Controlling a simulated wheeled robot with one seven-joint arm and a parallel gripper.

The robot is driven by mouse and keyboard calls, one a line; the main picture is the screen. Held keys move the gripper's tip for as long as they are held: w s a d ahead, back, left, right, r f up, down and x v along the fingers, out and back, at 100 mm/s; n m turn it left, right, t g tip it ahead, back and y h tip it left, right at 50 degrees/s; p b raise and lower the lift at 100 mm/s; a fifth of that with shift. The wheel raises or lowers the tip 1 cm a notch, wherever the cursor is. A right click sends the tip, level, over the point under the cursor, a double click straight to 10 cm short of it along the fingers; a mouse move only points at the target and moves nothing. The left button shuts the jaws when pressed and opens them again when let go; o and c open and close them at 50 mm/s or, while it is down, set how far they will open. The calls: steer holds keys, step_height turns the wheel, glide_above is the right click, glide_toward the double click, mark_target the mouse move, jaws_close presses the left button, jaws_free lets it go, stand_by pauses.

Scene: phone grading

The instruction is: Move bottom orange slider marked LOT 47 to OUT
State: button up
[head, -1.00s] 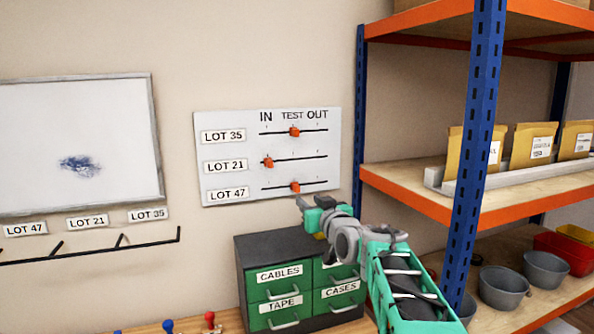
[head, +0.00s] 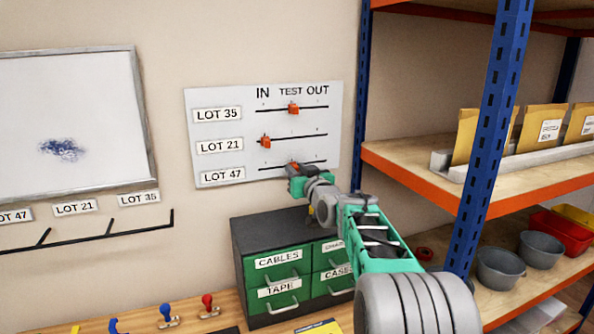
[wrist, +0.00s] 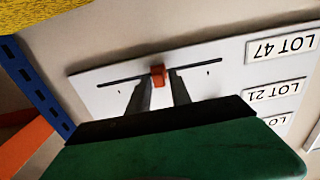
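The white board (head: 235,100) on the wall has three horizontal slots under IN, TEST and OUT. The bottom orange slider (head: 294,166), in the LOT 47 row (head: 223,176), stands near the middle, under TEST. My gripper (head: 297,172) is at this slider and hides part of it in the head view. In the wrist view the board is upside down and the slider (wrist: 158,75) shows between my two dark fingertips (wrist: 159,80). The fingers are apart, with a narrow gap seen on each side of the slider; contact cannot be made out.
The LOT 35 slider (head: 293,109) is at TEST and the LOT 21 slider (head: 265,142) is near IN. A blue shelf post (head: 490,130) and orange-edged shelves stand to the right. A green drawer cabinet (head: 278,268) stands below the board.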

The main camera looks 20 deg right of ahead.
steer(key=shift+w+f, duration=0.25)
steer(key=shift+c, duration=0.6)
steer(key=shift+s+r, duration=0.1)
jaws_close()
steer(key=shift+r, duration=0.2)
